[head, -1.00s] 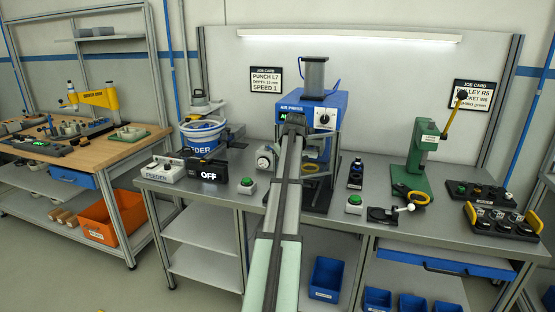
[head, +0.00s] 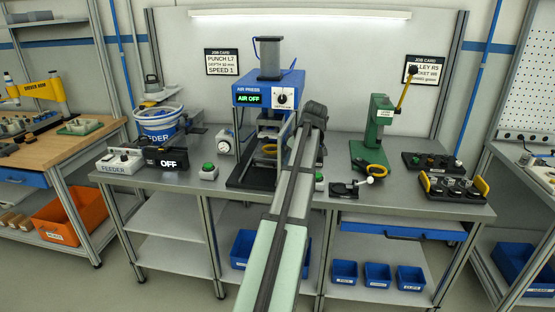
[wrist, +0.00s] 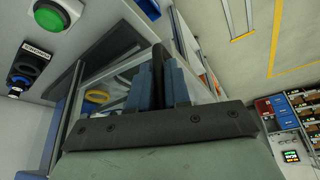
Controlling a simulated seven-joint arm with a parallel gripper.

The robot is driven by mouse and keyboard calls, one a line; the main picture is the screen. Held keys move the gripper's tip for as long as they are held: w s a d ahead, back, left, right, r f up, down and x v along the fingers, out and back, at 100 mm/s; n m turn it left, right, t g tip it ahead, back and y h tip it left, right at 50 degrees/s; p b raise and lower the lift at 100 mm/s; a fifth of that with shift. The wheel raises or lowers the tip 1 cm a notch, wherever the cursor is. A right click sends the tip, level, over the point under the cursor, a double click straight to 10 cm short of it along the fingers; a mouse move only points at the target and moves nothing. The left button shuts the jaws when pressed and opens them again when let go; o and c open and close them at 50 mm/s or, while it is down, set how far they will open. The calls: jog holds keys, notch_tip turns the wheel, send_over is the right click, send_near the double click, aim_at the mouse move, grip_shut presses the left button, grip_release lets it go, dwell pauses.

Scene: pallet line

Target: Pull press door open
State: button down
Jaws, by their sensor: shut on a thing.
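The blue air press (head: 268,90) stands on the grey bench, its display reading AIR OFF. Its clear, framed door (head: 287,130) appears swung out at the right side of the press, partly behind my arm; the exact angle is hard to tell. The press opening shows, with a yellow ring inside. In the wrist view the clear door panel (wrist: 121,80) lies behind my gripper (wrist: 160,86). Its blue fingers are shut on a dark upright bar, the door handle (wrist: 158,57). In the head view the fingers are hidden behind my wrist.
A green button (head: 209,170) and a round gauge (head: 226,142) stand left of the press. The green lever press (head: 382,130) and a black fixture with a white knob (head: 350,187) stand to the right. The feeder (head: 160,125) is further left. Open floor shows in the wrist view.

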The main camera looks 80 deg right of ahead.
jog(key=shift+s+d, duration=0.15)
jog(key=shift+s, duration=0.55)
jog(key=shift+s+d, duration=0.15)
jog(key=shift+s, duration=0.55)
jog(key=c, duration=1.2)
grip_release()
jog(key=shift+o, duration=0.2)
jog(key=v, duration=1.3)
jog(key=shift+a+r, duration=0.15)
jog(key=shift+r, duration=0.2)
jog(key=shift+s, duration=0.15)
